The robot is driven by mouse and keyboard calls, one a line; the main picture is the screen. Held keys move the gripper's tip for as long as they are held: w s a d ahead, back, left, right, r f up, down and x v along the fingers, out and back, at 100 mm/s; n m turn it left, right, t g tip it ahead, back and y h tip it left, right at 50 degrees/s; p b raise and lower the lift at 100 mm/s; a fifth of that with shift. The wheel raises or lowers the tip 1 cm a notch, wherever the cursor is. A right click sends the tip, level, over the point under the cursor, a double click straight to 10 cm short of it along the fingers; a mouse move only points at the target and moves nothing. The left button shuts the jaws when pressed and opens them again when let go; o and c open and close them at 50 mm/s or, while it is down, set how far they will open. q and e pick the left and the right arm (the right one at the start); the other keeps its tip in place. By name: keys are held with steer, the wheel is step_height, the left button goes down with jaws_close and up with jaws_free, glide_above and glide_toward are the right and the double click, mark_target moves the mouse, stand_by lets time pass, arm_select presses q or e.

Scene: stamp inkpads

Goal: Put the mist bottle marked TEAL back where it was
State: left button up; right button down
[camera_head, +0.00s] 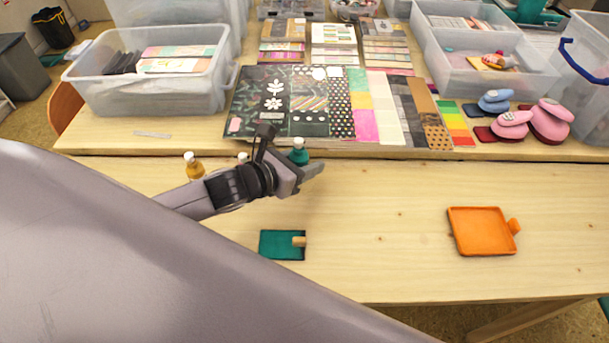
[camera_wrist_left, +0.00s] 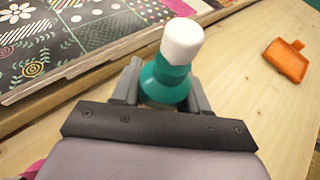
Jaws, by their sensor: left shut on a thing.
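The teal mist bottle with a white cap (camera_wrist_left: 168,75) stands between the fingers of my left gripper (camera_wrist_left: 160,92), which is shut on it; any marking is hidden. In the head view the teal bottle (camera_head: 299,152) shows just beyond my left gripper (camera_head: 303,172), near the back of the front table. An amber bottle with a white cap (camera_head: 194,166) stands to its left, partly behind my arm. Another white cap (camera_head: 243,157) shows between them, its bottle hidden by my arm. My right gripper is not in view.
A teal inkpad (camera_head: 280,245) lies in front of my gripper, with a wooden knob at its right edge. An orange tray (camera_head: 480,232) lies at the right. Patterned papers (camera_head: 300,103) and clear bins (camera_head: 150,95) fill the back table.

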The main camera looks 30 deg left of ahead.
arm_select(q)
steer(key=shift+f+b, duration=0.45)
steer(key=shift+f, duration=1.75)
steer(key=o, duration=1.2)
steer(key=shift+c, duration=0.2)
steer(key=shift+r, duration=0.1)
steer(key=shift+s+r, duration=0.1)
steer(key=p+v, duration=0.1)
steer(key=v, duration=1)
steer(key=shift+s+a+r, duration=0.15)
steer(key=shift+s+r, duration=0.05)
steer(key=shift+s, duration=0.15)
